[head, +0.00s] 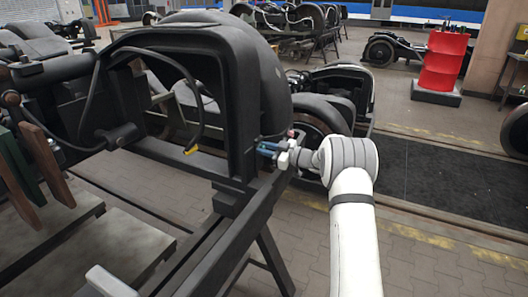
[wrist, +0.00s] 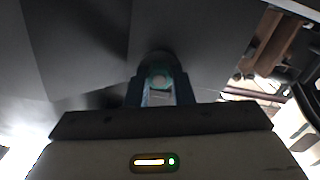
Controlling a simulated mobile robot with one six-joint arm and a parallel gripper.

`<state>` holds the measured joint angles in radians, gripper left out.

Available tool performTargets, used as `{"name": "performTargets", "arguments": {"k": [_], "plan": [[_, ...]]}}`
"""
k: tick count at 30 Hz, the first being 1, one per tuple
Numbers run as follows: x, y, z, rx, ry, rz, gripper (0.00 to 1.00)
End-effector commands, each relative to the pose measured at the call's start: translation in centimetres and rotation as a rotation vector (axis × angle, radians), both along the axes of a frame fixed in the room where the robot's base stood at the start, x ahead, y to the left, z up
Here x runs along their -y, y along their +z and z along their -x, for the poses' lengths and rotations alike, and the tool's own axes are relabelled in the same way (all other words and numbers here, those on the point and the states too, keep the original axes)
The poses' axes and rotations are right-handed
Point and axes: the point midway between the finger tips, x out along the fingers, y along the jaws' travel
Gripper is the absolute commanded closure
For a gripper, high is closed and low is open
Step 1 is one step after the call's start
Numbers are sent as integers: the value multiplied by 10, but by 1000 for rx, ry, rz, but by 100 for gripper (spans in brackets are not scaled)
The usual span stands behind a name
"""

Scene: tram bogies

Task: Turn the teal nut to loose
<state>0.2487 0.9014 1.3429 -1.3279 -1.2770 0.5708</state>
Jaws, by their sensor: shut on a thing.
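The teal nut (wrist: 159,78) shows in the wrist view, on a dark surface straight ahead of the gripper. My gripper (wrist: 160,92) has its two dark fingers on either side of the nut and is shut on it. In the head view my gripper (head: 268,148) reaches from the right to the side of the black bogie frame (head: 231,120), below the large rounded dark cover. The nut itself is hidden or too small to make out there. How far the nut is turned cannot be told.
Black frame beams on a trestle (head: 270,255) stand below and left of my arm. A yellow-tipped cable (head: 191,151) hangs inside the frame. A red drum (head: 441,62) stands at the back right.

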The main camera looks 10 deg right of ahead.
Motion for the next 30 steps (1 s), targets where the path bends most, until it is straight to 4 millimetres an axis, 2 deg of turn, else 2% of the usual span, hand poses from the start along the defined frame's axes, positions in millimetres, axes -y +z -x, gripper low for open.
{"name": "performTargets", "arguments": {"k": [30], "plan": [[1, -6, 2, 762, -4, 552, 100]]}}
